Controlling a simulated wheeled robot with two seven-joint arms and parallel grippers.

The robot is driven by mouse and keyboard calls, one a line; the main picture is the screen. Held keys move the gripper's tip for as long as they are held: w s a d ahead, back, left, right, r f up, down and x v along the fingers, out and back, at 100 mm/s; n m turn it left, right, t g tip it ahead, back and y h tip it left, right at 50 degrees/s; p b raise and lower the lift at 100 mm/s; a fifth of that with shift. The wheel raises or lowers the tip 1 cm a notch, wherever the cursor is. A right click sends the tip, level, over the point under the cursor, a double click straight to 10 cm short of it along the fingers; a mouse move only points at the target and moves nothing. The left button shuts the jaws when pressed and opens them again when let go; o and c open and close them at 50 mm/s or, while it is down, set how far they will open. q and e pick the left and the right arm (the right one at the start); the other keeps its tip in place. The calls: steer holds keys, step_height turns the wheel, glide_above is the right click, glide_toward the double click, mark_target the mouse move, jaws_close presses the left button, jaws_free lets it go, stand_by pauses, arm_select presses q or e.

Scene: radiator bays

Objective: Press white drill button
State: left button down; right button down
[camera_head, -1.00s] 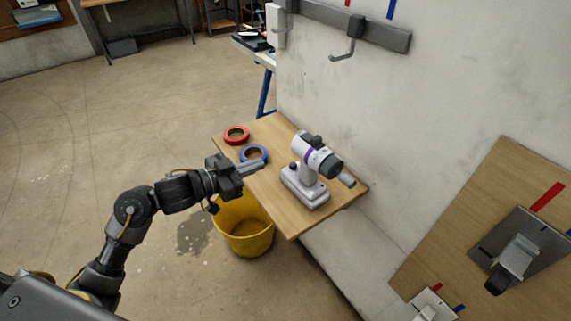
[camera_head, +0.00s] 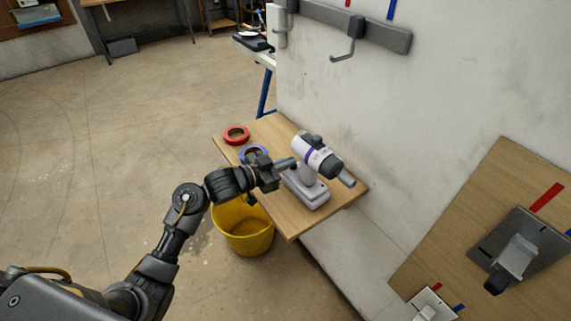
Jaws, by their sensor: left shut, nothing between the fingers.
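The white drill (camera_head: 317,160) with a purple band and dark grey ends stands upright on its base on a small wooden shelf (camera_head: 290,222) against the wall. Its nose points to the lower right. My left gripper (camera_head: 288,164) is shut and empty, its fingertips at the drill's left side by the upper handle. I cannot tell whether they touch it. The drill's button is not visible behind the gripper. My right gripper is not in view.
A red tape roll (camera_head: 236,134) and a blue tape roll (camera_head: 251,151) lie on the shelf's far left part. A yellow bucket (camera_head: 245,232) stands on the floor below. A hook rail (camera_head: 350,25) is on the wall. A wooden panel (camera_head: 480,215) is at right.

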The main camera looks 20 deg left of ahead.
arm_select(q)
steer(key=shift+w+f, duration=0.1)
steer(key=shift+f, duration=0.2)
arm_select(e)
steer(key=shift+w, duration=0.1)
